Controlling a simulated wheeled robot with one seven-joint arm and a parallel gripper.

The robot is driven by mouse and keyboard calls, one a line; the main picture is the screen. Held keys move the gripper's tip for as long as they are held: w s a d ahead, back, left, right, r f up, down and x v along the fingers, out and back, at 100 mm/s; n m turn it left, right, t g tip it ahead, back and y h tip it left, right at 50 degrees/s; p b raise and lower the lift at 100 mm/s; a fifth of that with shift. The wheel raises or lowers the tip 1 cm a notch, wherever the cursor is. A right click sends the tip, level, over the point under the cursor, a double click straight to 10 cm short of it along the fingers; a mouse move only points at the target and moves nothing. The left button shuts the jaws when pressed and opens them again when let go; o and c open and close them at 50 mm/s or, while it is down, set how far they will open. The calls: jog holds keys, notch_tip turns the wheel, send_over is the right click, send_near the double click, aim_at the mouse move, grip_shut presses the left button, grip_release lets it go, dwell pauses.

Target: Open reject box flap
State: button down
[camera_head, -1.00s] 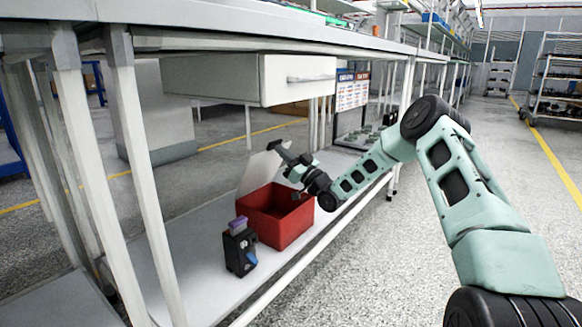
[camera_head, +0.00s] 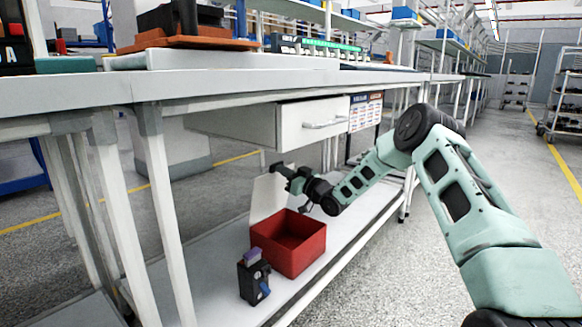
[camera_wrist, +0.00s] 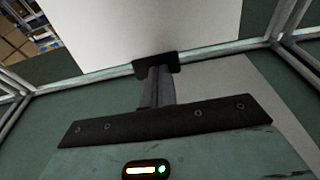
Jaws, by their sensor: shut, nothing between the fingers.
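The reject box (camera_head: 303,258) is red and open at the top, standing on the lower shelf of the workbench in the head view. Its pale flap (camera_head: 267,196) stands up steeply at the box's back left side, leaving the inside visible. My gripper (camera_head: 279,171) is shut and empty, above the box at the flap's upper right edge. In the wrist view the closed fingers (camera_wrist: 156,66) overlap the lower edge of the large pale flap (camera_wrist: 150,28). I cannot tell whether they touch it.
A small black breaker (camera_head: 252,282) with a purple top and a blue part stands on the shelf just in front of the box. The bench top (camera_head: 240,85) and a drawer (camera_head: 312,124) are above. Bench legs stand at the left.

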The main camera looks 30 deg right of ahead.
aim_at(276, 164)
jog(key=w+p, duration=0.1)
jog(key=w+r+g+p, duration=0.1)
jog(key=w+a+p, duration=0.1)
jog(key=shift+w+a+r+g+h, duration=0.1)
jog(key=shift+r+g+h, duration=0.2)
jog(key=shift+r+g, duration=0.1)
jog(key=shift+w+a+f+g+p, duration=0.15)
jog(key=shift+w+f+g+p, duration=0.15)
jog(key=shift+w+p, duration=0.35)
jog(key=shift+s, duration=0.1)
